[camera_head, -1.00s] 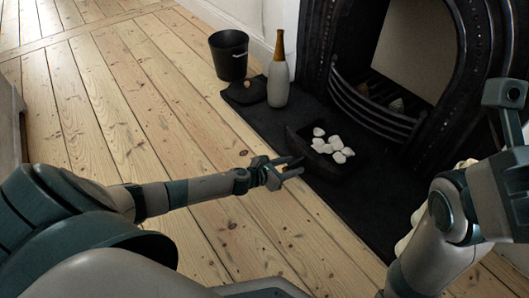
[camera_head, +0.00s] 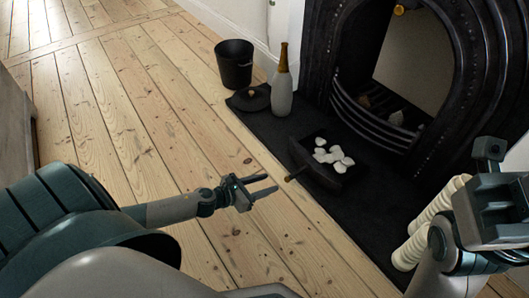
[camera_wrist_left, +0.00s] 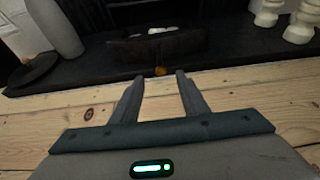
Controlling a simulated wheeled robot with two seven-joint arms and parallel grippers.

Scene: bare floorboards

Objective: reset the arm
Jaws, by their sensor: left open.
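My left gripper (camera_head: 266,189) is open and empty above the floorboards, to the left of the dark hearth slab. In the left wrist view its two fingers (camera_wrist_left: 160,78) are apart with nothing between them. My right arm shows at the right edge of the head view, but I cannot make out its fingers clearly. A dark tray (camera_head: 312,178) with several white stones (camera_head: 333,157) sits on the hearth, apart from my left gripper. A small brown knob or handle (camera_head: 291,177) is at its near end; it also shows in the left wrist view (camera_wrist_left: 161,71).
A black bucket (camera_head: 234,66) stands on the floor at the back. Pale turned posts (camera_head: 411,250) stand near my right arm. The fireplace (camera_head: 375,105) lies behind. Floorboards at left are clear.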

